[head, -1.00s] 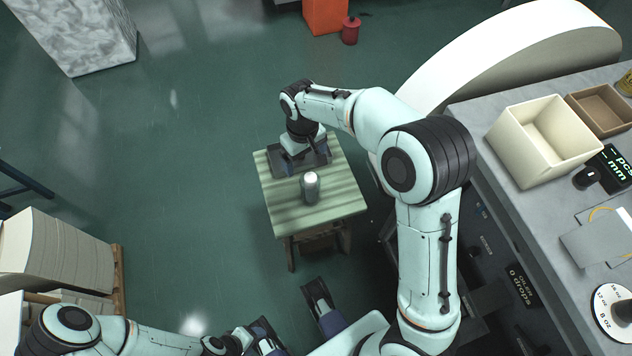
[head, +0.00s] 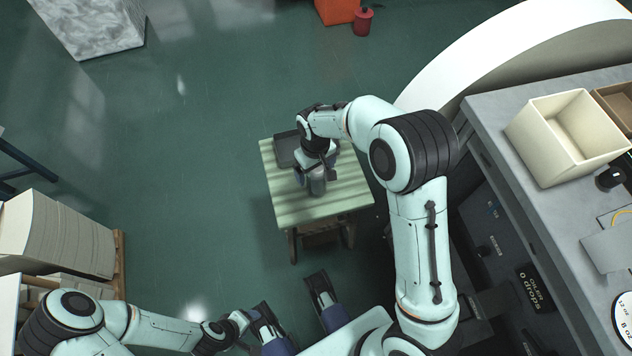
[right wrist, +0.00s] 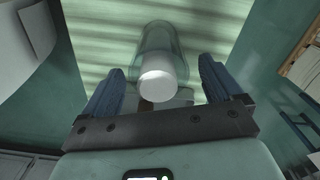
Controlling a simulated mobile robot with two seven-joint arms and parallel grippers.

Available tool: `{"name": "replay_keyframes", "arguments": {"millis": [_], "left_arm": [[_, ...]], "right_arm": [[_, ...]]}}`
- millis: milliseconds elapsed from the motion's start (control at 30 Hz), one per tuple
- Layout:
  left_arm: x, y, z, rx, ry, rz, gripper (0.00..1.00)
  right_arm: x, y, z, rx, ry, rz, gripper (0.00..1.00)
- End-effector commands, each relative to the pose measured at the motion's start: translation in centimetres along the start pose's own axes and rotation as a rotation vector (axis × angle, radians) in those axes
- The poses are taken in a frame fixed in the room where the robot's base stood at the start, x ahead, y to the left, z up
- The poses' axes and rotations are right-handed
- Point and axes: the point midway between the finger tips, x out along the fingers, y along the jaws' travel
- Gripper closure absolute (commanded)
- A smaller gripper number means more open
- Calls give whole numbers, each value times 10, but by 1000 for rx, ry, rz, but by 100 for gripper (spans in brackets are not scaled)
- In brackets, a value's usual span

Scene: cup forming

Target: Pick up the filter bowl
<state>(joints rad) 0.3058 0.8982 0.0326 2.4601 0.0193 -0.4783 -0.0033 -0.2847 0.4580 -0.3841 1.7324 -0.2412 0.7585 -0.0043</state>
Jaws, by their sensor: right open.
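The filter bowl (head: 318,187) is a clear, rounded cup with a white part at its near end. It stands on the striped green stool top (head: 345,190). My right gripper (head: 316,172) is directly at the bowl in the head view and partly covers it. In the right wrist view the bowl (right wrist: 160,62) lies between the two blue fingers of the right gripper (right wrist: 158,85), slightly ahead of them. The fingers are open, with a visible gap on each side. My left gripper (head: 245,322) is low in the head view, far from the stool; its jaws are unclear.
A dark tray (head: 287,150) lies on the stool behind the bowl. A grey bench at right carries a cream open box (head: 575,125). Stacked sheets (head: 50,235) stand at left. Green floor (head: 200,180) is clear left of the stool.

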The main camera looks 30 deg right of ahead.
Motion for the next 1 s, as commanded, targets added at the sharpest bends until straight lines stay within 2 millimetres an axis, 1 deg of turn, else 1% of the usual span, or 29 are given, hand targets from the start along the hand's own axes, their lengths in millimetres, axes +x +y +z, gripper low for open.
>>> {"name": "replay_keyframes", "arguments": {"millis": [33,133,233,433,467,500,567,600,633,867,1000], "left_arm": [[4,-2,-4,-1,10,-1,39],[7,-3,-9,-3,23,-1,39],[8,-3,-11,-3,30,-2,39],[7,-3,-11,-3,30,-1,39],[7,-3,-11,-3,30,-1,39],[7,-3,-11,-3,30,-1,39],[7,-3,-11,-3,30,-1,39],[7,-3,-11,-3,30,-1,39],[7,-3,-11,-3,30,-1,39],[7,-3,-10,-3,29,-1,39],[4,-2,-7,-2,21,-1,39]], "right_arm": [[11,0,1,0,-3,0,7],[21,0,1,0,-2,1,7],[25,1,0,0,0,1,7],[24,0,0,0,1,1,7],[24,0,0,0,1,1,17],[24,0,0,0,1,1,30],[24,0,0,0,1,1,50],[24,0,0,0,1,1,63],[24,0,0,0,1,1,65],[23,0,0,0,2,1,65],[14,0,0,0,3,1,65]]}}
